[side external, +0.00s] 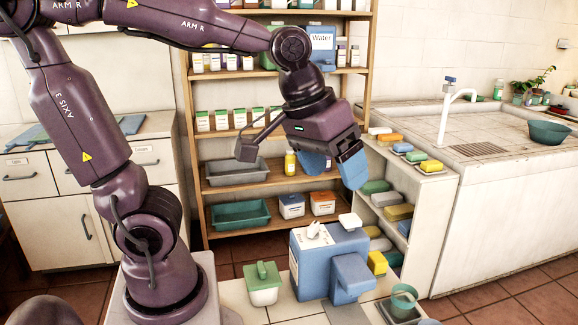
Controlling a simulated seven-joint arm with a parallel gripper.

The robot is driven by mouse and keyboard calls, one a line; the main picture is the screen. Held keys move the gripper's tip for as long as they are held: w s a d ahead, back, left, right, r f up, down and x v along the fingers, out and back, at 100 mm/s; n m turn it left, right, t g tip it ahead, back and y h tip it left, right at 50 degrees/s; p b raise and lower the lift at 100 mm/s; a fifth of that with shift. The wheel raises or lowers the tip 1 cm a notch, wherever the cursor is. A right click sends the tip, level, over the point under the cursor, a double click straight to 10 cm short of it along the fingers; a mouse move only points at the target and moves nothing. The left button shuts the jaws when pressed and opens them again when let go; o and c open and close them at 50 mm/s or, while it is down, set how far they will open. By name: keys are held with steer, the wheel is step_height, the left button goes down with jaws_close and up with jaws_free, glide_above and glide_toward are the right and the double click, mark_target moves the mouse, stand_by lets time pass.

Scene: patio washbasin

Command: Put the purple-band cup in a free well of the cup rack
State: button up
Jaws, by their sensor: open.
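My gripper (335,172) is open, its two blue fingers spread apart with nothing between them. It hangs in the air above the blue-and-white box on the work surface, in front of the shelves. I cannot tell whether this holder is the cup rack or which wells are free. I cannot make out a cup with a purple band.
The bulky blue-and-white box (310,268) stands below my gripper. A white tub with a green lid (263,285) is left of it. A low shelf unit (437,205) with several coloured blocks is to the right. Tall wooden shelves (258,182) and a sink counter (490,125) stand behind.

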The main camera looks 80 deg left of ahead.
steer(key=s+a+m+t, duration=0.1)
steer(key=s+m, duration=0.3)
steer(key=s, duration=0.2)
steer(key=shift+a+y, duration=0.2)
steer(key=shift+y, duration=0.1)
stand_by(1.7)
